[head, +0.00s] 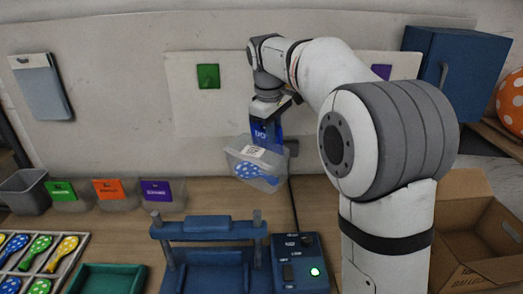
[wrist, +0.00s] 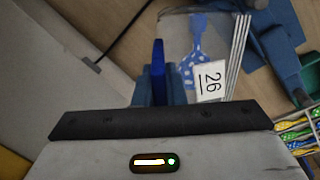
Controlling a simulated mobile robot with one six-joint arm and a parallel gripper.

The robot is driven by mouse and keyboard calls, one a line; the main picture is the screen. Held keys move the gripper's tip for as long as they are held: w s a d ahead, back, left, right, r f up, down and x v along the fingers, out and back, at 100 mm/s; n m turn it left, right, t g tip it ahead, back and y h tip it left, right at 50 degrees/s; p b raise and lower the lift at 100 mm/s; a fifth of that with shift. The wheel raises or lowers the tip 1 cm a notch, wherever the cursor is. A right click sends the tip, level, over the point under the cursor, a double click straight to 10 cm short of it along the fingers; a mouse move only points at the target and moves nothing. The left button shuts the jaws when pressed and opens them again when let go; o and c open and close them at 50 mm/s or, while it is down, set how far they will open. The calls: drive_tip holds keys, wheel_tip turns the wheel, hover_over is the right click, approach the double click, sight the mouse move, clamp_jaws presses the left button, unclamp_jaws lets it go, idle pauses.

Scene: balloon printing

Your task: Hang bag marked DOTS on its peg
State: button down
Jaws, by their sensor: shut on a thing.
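My gripper (head: 268,118) is shut on the blue header card (head: 265,134) of a clear bag (head: 255,163). The card's print is partly hidden and reads like "DO". The bag hangs above the table in front of the pale back panel (head: 225,118), with a blue, white-dotted balloon and a white label in it. In the wrist view the gripper's blue fingers (wrist: 157,87) pinch the card, and the bag (wrist: 180,35) extends beyond them with its label reading 26. The panel carries a green square (head: 208,76) and a purple square (head: 381,71). No blue-marked peg can be made out; my arm covers part of the panel.
Clear bags with green (head: 61,191), orange (head: 110,189) and purple (head: 157,191) cards stand at the back left, beside a grey bin (head: 24,190). A blue press (head: 208,229) and control box (head: 300,262) are below the held bag. A cardboard box (head: 480,235) is at right.

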drive_tip(key=s+d+r+n+t+y+p, duration=0.1)
drive_tip(key=s+d+r+n+p, duration=0.1)
drive_tip(key=d+r+n, duration=0.6)
wheel_tip(320, 180, up, 4)
drive_tip(key=shift+s+d+t+p, duration=0.3)
drive_tip(key=shift+s+d+p, duration=0.15)
drive_tip(key=shift+d, duration=0.6)
